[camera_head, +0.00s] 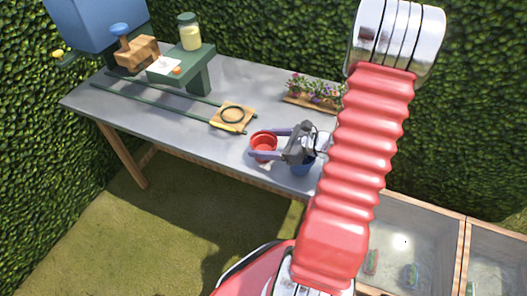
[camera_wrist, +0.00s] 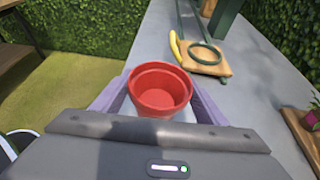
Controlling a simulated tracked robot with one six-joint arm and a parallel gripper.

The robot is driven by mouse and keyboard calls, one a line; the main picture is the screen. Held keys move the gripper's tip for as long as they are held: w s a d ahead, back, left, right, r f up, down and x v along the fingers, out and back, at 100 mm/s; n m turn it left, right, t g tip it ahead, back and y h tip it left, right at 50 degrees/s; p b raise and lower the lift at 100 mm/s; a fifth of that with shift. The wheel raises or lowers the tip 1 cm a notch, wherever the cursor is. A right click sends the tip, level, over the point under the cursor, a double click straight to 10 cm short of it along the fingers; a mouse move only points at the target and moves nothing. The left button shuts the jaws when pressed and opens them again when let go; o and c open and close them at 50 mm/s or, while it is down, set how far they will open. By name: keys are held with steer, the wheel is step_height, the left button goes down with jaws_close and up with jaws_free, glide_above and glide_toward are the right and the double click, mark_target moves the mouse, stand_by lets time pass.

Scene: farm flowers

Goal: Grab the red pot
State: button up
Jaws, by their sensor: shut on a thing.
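The red pot (camera_head: 264,146) is at the front edge of the grey table in the head view. It is upright and empty inside. In the wrist view the red pot (camera_wrist: 160,90) sits between the two purple fingers of my gripper (camera_wrist: 155,100). My gripper (camera_head: 263,145) is shut on the pot, with a finger on each side. Whether the pot's base touches the table is hard to tell.
The grey table (camera_head: 180,115) holds a wooden board (camera_head: 233,116) with a green ring, a green stand (camera_head: 184,66) with a jar (camera_head: 189,32), and a flower tray (camera_head: 313,95). Sandy bins (camera_head: 403,240) lie at the lower right. Hedges stand behind.

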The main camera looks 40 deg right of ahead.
steer(key=shift+r, duration=0.1)
step_height(320, 180, up, 10)
stand_by(0.8)
steer(key=shift+a, duration=0.1)
stand_by(0.5)
